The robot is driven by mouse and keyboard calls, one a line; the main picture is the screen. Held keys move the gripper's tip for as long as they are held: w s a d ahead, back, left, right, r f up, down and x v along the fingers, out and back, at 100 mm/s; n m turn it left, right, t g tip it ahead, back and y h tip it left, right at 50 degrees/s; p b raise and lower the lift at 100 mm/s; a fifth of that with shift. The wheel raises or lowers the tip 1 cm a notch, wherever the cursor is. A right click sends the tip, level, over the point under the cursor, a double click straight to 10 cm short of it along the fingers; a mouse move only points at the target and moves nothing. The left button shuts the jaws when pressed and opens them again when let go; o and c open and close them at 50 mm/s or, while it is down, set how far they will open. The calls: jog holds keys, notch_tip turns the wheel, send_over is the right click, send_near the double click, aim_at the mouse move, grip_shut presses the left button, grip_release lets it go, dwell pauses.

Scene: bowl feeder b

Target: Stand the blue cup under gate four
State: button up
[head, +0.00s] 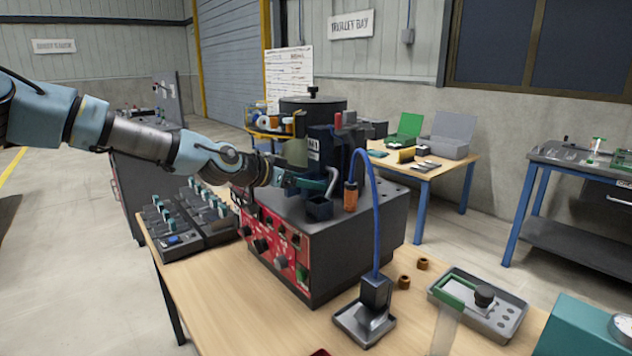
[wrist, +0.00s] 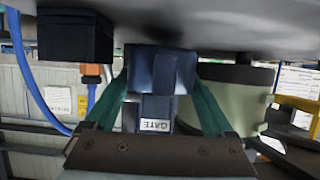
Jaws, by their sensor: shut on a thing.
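My gripper (wrist: 160,85) has its two green fingers shut on a dark blue piece, which I take to be the blue cup (wrist: 160,68). The wrist picture looks upside down, with the grey machine top along its upper edge. Behind the cup is a dark blue post with a label (wrist: 157,125) reading GATE; no number is readable. In the head view my gripper (head: 318,183) is low over the machine top, in front of the dark blue gate tower (head: 320,147). The cup is mostly hidden there. I cannot tell whether it touches the surface.
A dark square box (head: 320,209) stands close by my gripper on the near side. An orange-brown part (head: 350,197) and a blue hose (head: 380,205) are to its right. A pale green container (head: 295,152) is behind. The red control panel (head: 270,245) faces front.

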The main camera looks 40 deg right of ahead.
aim_at(317, 180)
jog(key=x, duration=0.1)
jog(key=p+x, duration=0.1)
jog(key=x, duration=0.1)
jog(key=shift+d+r+p, duration=0.25)
jog(key=shift+p, duration=0.1)
jog(key=shift+f, duration=0.4)
jog(key=shift+f, duration=0.1)
jog(key=o, duration=1.3)
jog(key=shift+a, duration=0.35)
jog(key=b+v, duration=0.3)
jog(key=v, duration=0.8)
jog(key=shift+a+r, duration=0.2)
jog(key=shift+r, duration=0.05)
